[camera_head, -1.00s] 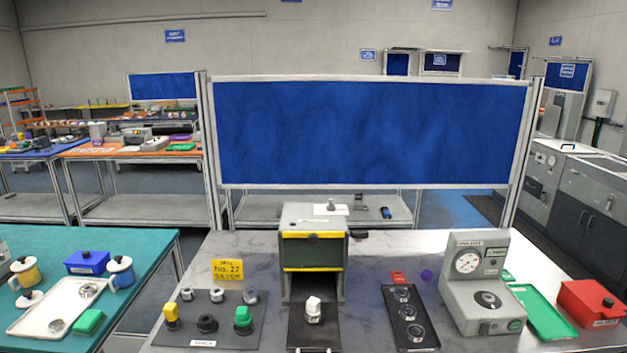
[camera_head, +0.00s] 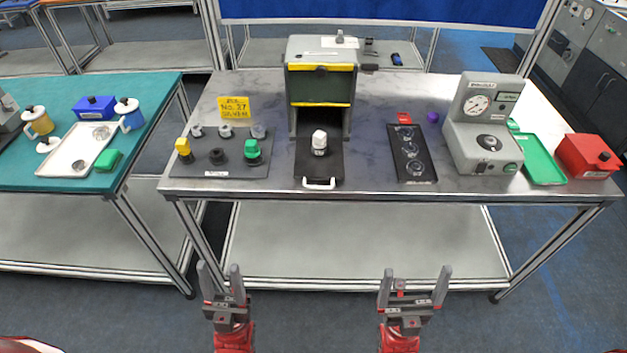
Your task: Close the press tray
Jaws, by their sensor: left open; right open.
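The press (camera_head: 320,82) is a grey box with yellow bars, standing on the grey metal table. Its black press tray (camera_head: 308,165) is pulled out toward me, with a white handle (camera_head: 319,184) at its front edge. A small white-topped part (camera_head: 319,142) stands on the tray. My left gripper (camera_head: 221,270) is open and empty, below and in front of the table, left of the tray. My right gripper (camera_head: 415,275) is open and empty, in front of the table, right of the tray. Neither gripper touches anything.
A dark board (camera_head: 217,171) with several knobs lies left of the tray. A black plate with round dials (camera_head: 413,160) lies to the right, then a gauge unit (camera_head: 483,130), a green tray (camera_head: 541,160) and a red box (camera_head: 587,158). A teal table (camera_head: 60,182) stands left.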

